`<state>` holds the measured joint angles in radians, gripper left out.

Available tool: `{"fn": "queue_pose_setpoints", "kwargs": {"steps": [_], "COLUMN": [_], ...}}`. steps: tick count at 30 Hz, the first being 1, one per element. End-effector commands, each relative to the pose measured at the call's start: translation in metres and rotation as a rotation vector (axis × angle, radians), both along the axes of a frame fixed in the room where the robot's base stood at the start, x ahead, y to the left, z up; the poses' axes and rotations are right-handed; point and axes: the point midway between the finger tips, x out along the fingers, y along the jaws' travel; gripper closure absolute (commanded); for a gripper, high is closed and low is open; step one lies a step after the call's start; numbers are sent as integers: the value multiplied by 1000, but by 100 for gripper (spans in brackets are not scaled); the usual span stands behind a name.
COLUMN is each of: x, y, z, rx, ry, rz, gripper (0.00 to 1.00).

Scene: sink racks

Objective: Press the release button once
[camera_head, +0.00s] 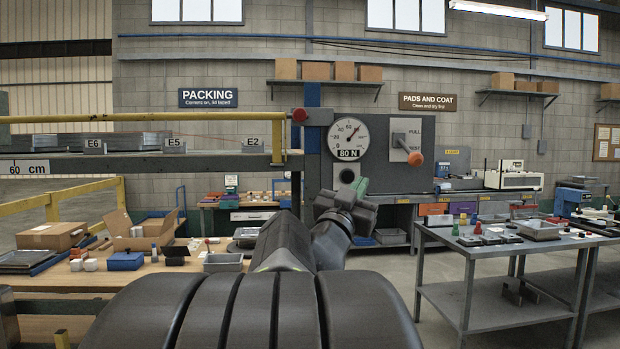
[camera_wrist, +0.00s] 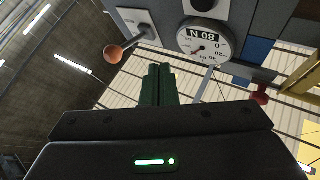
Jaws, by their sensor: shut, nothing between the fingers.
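My gripper (camera_head: 360,187) has green fingers, closed together with nothing between them; they also show in the wrist view (camera_wrist: 157,72). It is raised in front of the grey panel (camera_head: 400,150), just right of and below a round black button-like part (camera_head: 347,176) under the dial gauge (camera_head: 349,136). No release label is readable, so I cannot tell for certain that this part is the release button. It shows at the top edge of the wrist view (camera_wrist: 202,4). The fingertips appear apart from it. A red knob (camera_head: 299,115) sits left of the gauge.
A lever with an orange ball (camera_head: 415,158) is on the panel's right, near a PULL label. A yellow rail (camera_head: 150,117) and grey shelf (camera_head: 190,160) are at left. A wooden bench (camera_head: 120,285) and steel table (camera_head: 470,250) hold loose items. Open floor (camera_head: 395,275) lies between them.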

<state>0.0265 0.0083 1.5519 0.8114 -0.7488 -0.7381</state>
Motion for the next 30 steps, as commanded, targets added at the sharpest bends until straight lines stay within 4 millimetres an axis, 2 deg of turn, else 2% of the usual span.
{"fn": "queue_pose_setpoints", "kwargs": {"steps": [15, 21, 30], "x": [68, 80, 81], "y": [3, 3, 3], "z": [1, 0, 0], "rx": [0, 0, -1], "ry": [2, 1, 0], "rz": [2, 1, 1], "gripper": [100, 100, 100]}}
